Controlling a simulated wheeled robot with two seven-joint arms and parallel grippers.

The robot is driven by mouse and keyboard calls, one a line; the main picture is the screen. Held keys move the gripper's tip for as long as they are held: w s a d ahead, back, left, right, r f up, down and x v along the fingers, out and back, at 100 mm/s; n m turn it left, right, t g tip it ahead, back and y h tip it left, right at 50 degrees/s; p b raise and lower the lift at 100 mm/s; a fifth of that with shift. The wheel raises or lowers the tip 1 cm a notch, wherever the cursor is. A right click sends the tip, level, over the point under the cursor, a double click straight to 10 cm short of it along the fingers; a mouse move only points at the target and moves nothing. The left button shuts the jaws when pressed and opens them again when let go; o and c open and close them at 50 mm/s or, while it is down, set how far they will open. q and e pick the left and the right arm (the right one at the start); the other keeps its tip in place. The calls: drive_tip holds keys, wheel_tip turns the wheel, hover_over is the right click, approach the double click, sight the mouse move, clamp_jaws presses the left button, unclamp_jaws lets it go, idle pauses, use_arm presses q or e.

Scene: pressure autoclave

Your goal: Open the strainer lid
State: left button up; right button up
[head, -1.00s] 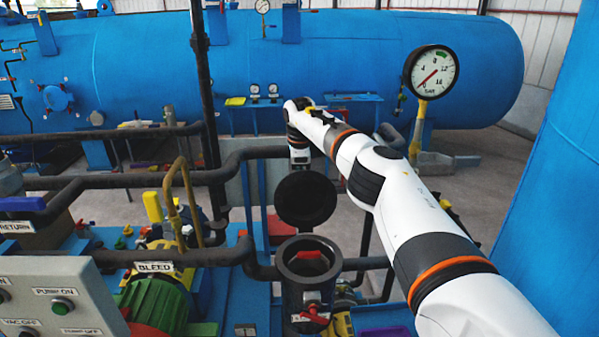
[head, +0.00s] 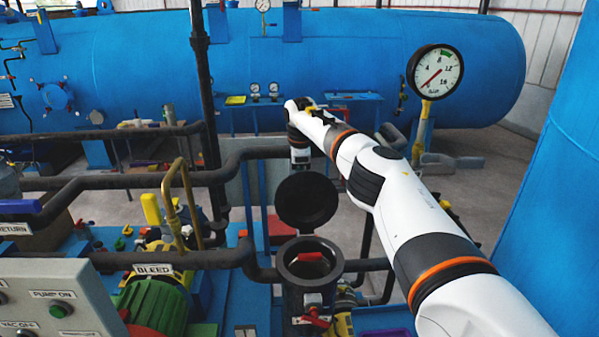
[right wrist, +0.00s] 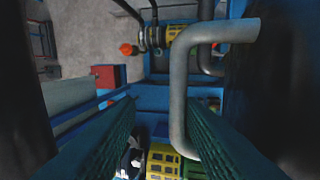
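The strainer (head: 290,281) is a dark round vessel at the lower middle of the head view. Its mouth is uncovered and something red shows inside. The round black strainer lid (head: 306,201) stands raised, swung up at the far side of the mouth. My right arm reaches in from the lower right, and my right gripper (head: 300,164) points down just beyond the lid's top edge. Its fingertips are hidden there, and I cannot tell whether they touch the lid. In the right wrist view its two teal fingers (right wrist: 161,105) are spread apart with nothing gripped. My left gripper is out of view.
Dark pipes (head: 110,180) run beside the strainer. A yellow pipe (head: 190,200) and a green motor (head: 153,305) stand to its left. A control panel (head: 60,300) fills the lower left. A grey bent pipe (right wrist: 180,95) crosses the right wrist view.

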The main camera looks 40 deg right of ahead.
drive_tip(key=b+v, duration=0.3)
drive_tip(key=v, duration=0.1)
drive_tip(key=shift+r, duration=0.25)
drive_tip(key=d+b+v, duration=0.1)
drive_tip(key=v, duration=0.6)
drive_tip(key=shift+a+r, duration=0.2)
drive_tip(key=shift+a, duration=0.35)
